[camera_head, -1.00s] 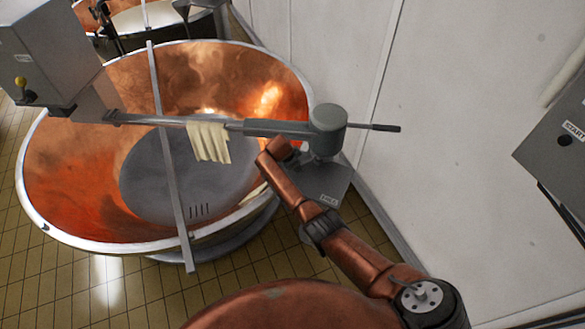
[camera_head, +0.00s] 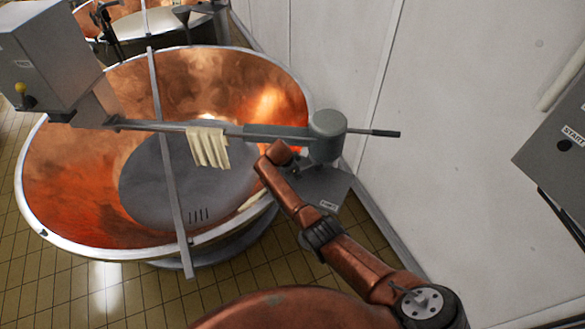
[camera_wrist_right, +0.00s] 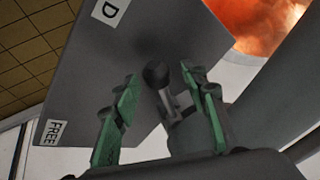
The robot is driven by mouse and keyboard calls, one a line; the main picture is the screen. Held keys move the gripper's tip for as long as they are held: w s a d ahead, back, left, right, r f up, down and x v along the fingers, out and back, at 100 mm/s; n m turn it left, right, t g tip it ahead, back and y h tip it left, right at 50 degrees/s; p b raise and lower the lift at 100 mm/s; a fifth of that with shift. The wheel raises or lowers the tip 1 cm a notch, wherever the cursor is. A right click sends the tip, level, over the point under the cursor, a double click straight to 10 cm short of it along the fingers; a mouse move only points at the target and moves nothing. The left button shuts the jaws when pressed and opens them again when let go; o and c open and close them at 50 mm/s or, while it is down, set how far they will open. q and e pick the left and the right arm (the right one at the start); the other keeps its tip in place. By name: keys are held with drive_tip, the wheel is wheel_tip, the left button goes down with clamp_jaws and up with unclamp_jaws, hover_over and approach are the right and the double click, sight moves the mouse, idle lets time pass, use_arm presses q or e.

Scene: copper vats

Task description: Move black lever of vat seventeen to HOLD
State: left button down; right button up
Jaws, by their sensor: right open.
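In the right wrist view, the black lever (camera_wrist_right: 156,74) has a round dark knob on a short grey stem. It stands between the two green fingers of my right gripper (camera_wrist_right: 164,80). The fingers are open, with a gap on each side of the knob. Behind it is a grey plate (camera_wrist_right: 185,35) with a FREE label (camera_wrist_right: 54,132) at lower left and a label ending in D (camera_wrist_right: 110,10) at the top. My left gripper is out of view.
A grey horizontal bar with a cylindrical head (camera_head: 327,125) and a dark handle (camera_head: 372,132) crosses above the plate. A pale cloth (camera_head: 208,148) hangs on it. A white wall (camera_head: 460,130) and a START box (camera_head: 560,130) are on the right.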

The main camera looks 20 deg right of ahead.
drive_tip(key=v, duration=1.1)
drive_tip(key=shift+r, duration=0.35)
